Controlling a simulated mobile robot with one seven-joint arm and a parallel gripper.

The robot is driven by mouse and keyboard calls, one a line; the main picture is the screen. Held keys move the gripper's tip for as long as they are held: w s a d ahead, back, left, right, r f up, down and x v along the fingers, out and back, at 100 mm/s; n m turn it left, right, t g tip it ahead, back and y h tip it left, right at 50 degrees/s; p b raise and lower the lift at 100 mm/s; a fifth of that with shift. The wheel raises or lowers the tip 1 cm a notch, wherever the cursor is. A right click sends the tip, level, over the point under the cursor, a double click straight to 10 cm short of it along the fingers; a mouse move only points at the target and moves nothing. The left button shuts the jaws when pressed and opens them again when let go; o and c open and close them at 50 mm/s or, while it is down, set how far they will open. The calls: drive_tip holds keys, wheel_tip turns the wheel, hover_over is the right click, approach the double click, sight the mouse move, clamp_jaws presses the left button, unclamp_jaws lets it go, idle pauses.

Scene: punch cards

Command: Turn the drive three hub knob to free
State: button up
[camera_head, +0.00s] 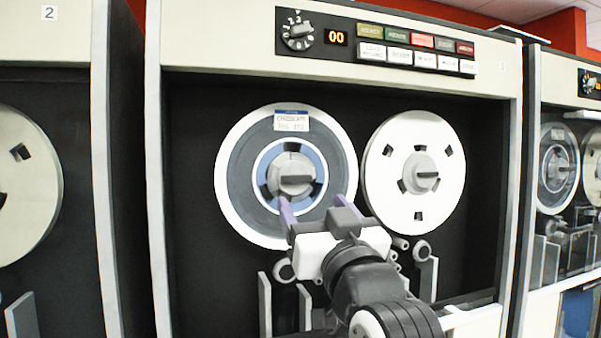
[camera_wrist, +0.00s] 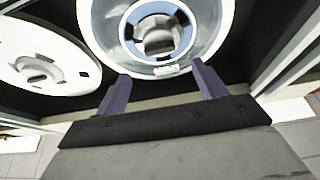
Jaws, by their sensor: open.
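The middle tape cabinet holds a full dark tape reel (camera_head: 240,165) with a blue hub ring and a label at its top. Its grey hub knob (camera_head: 292,176) has a dark bar lying roughly horizontal. The knob also shows in the wrist view (camera_wrist: 157,36), near the top. My gripper (camera_head: 318,195) is open and empty, its purple fingers in front of the reel's lower part, apart from the knob. In the wrist view the fingers (camera_wrist: 160,72) are spread below the knob. No free marking on the knob is readable.
A white reel (camera_head: 385,190) with its own hub knob (camera_head: 425,176) sits at right. Guide rollers (camera_head: 421,250) and upright plates (camera_head: 428,280) lie below. A panel with a selector dial (camera_head: 298,32) and buttons (camera_head: 398,55) is above. Cabinets with reels flank both sides.

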sight(298, 180)
drive_tip(key=p+x, duration=0.2)
drive_tip(key=x, duration=0.6)
drive_tip(key=shift+p, duration=0.35)
drive_tip(key=shift+c, duration=0.3)
drive_tip(key=c, duration=0.8)
drive_tip(key=shift+f, duration=0.1)
drive_tip(key=shift+c, duration=0.2)
